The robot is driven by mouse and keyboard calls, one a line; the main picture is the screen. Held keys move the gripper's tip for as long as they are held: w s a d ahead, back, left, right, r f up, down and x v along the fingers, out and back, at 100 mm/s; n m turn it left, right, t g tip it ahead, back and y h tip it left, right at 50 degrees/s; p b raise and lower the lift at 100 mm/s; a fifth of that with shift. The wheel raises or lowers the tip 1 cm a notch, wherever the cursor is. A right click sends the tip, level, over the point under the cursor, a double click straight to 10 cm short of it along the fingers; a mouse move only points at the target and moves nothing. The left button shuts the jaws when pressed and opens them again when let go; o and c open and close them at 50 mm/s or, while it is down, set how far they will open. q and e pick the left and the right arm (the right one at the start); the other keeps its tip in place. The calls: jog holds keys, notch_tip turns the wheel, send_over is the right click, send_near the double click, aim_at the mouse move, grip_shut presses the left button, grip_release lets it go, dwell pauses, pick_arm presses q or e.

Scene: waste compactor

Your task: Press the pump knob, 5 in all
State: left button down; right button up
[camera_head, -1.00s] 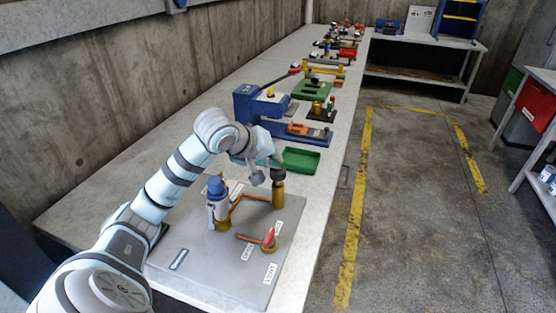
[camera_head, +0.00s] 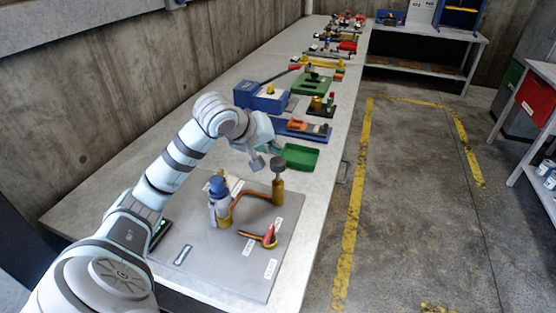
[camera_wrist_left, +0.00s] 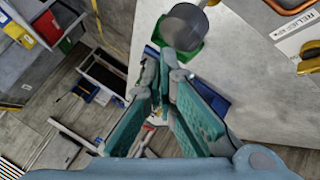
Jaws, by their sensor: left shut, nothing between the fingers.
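The pump knob (camera_head: 278,161) is a dark grey round cap on a stem above an upright brass cylinder (camera_head: 278,186), on the right side of a grey plate. In the left wrist view the knob (camera_wrist_left: 186,27) is a dark disc just beyond the fingertips. My left gripper (camera_head: 276,148) is shut and empty. It is just above and to the left of the knob in the head view, apparently apart from it; the exact gap is hard to tell. My right gripper is not in view.
The grey plate (camera_head: 205,262) also bears a blue-capped valve (camera_head: 218,190), copper piping and a red-handled valve (camera_head: 270,235). A green tray (camera_head: 300,158) lies just behind. Farther back stand a blue machine (camera_head: 262,97) and several other fixtures.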

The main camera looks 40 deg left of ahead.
aim_at(275, 160)
pick_arm(q)
notch_tip(275, 160, up, 5)
jog(key=p, duration=0.4)
jog(key=shift+f, duration=0.1)
dwell(1.7)
